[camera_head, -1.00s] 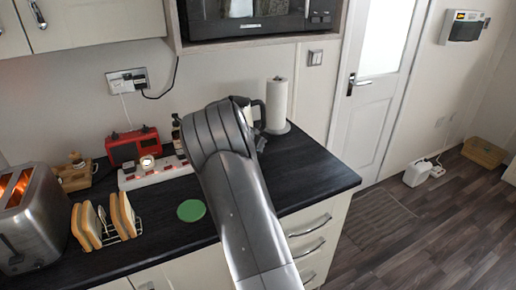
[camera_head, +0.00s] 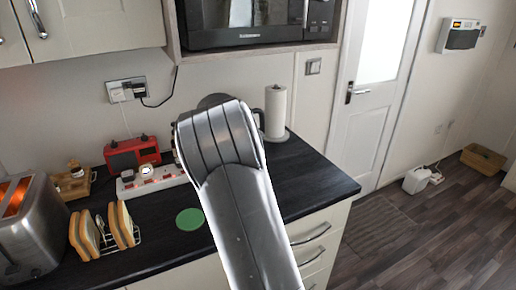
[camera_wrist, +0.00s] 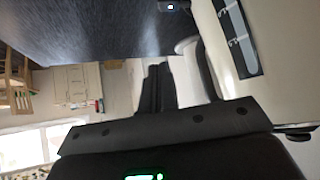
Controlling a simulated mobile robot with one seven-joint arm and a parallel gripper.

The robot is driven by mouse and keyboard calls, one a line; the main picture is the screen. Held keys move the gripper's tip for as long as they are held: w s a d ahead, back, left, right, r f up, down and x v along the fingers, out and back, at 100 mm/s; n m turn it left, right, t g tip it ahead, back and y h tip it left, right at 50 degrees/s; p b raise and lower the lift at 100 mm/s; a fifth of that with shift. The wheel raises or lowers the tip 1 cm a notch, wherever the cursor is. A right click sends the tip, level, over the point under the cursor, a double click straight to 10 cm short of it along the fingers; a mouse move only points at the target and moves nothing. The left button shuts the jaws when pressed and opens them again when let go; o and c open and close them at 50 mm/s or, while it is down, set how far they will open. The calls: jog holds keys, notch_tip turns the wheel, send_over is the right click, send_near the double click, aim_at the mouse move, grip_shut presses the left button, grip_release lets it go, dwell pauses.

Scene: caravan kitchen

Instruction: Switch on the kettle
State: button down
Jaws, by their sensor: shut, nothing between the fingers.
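The kettle is mostly hidden behind my arm in the head view; a dark curved piece beside the paper roll looks like its handle (camera_head: 260,118). In the wrist view, a pale body with a grey marked strip fills the upper right and looks like the kettle (camera_wrist: 217,65), very close to the camera. Its switch cannot be made out. My gripper (camera_wrist: 156,72) shows in the wrist view with its dark fingers together and empty, to the left of the pale body. Whether they touch it cannot be told. My gripper is hidden behind my arm in the head view.
A paper towel roll (camera_head: 275,112) stands at the back right of the dark worktop (camera_head: 310,178). A power strip (camera_head: 150,181), red radio (camera_head: 133,153), toast rack (camera_head: 104,232), green disc (camera_head: 190,219) and toaster (camera_head: 28,235) are left. A microwave (camera_head: 255,22) hangs above.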

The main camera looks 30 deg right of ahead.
jog(key=shift+s+d+v, duration=0.1)
jog(key=shift+s+v, duration=0.1)
jog(key=shift+v, duration=1.1)
jog(key=shift+s+d+v, duration=0.1)
jog(key=shift+s+v, duration=0.1)
jog(key=shift+v, duration=1.15)
jog(key=s+a+n+y, duration=0.2)
jog(key=s+a+n, duration=0.2)
jog(key=s, duration=0.9)
jog(key=s+a+r+n+y, duration=0.1)
jog(key=s+a+n+y, duration=0.2)
jog(key=s+a, duration=0.6)
jog(key=s+a+r+n+t+y, duration=0.1)
jog(key=s+a+n, duration=0.4)
jog(key=s, duration=1.2)
jog(key=shift+a+r+y, duration=0.25)
jog(key=shift+a+y, duration=0.65)
jog(key=shift+a, duration=0.25)
